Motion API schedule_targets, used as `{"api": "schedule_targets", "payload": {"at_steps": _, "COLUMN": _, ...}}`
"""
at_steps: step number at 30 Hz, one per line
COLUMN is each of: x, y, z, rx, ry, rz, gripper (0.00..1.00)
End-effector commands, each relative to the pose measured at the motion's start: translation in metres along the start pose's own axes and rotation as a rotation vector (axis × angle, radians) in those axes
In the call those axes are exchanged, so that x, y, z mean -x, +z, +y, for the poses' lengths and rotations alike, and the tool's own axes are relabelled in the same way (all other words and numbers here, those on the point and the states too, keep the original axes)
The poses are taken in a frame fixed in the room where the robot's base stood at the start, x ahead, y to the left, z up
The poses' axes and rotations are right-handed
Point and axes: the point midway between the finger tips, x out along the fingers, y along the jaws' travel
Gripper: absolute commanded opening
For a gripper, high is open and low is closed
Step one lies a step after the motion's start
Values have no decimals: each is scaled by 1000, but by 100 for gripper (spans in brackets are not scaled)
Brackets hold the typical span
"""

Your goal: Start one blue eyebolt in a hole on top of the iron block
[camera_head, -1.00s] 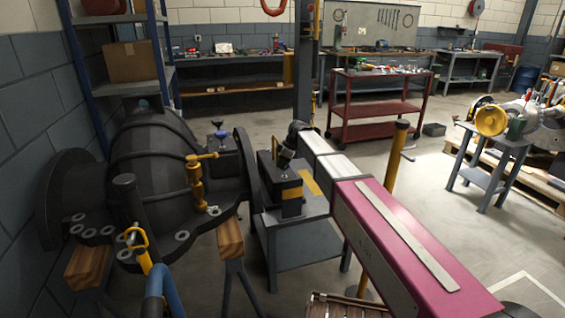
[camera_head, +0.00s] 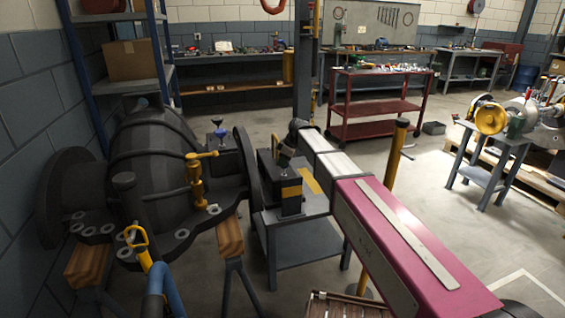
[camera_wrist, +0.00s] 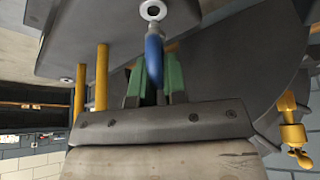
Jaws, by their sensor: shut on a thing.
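A blue eyebolt (camera_wrist: 154,58) is between the green fingers of my gripper (camera_wrist: 159,80) in the wrist view, its ring seen nearly edge-on. My gripper is shut on it. The grey shank points toward a pale-rimmed hole (camera_wrist: 153,10) in a dark grey metal face. The shank's end overlaps the rim in the picture; I cannot tell whether it is inside the hole. A second pale-rimmed hole (camera_wrist: 66,80) shows further left. In the head view my arm reaches to the middle, and my fingers and the held eyebolt cannot be made out there.
The large dark casing (camera_head: 150,155) stands at the left, with a yellow clamp (camera_head: 196,180) on its flange. A dark block (camera_head: 280,185) sits on a grey stand (camera_head: 300,240). Two yellow rods (camera_wrist: 102,75) stand near my gripper.

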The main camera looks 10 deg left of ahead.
Motion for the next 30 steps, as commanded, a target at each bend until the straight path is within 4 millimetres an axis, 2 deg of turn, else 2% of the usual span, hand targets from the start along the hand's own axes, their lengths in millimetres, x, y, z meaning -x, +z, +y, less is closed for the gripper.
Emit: {"api": "schedule_targets", "payload": {"at_steps": 30, "x": -8, "y": 3, "z": 0, "rx": 0, "ry": 0, "rz": 0, "gripper": 0}}
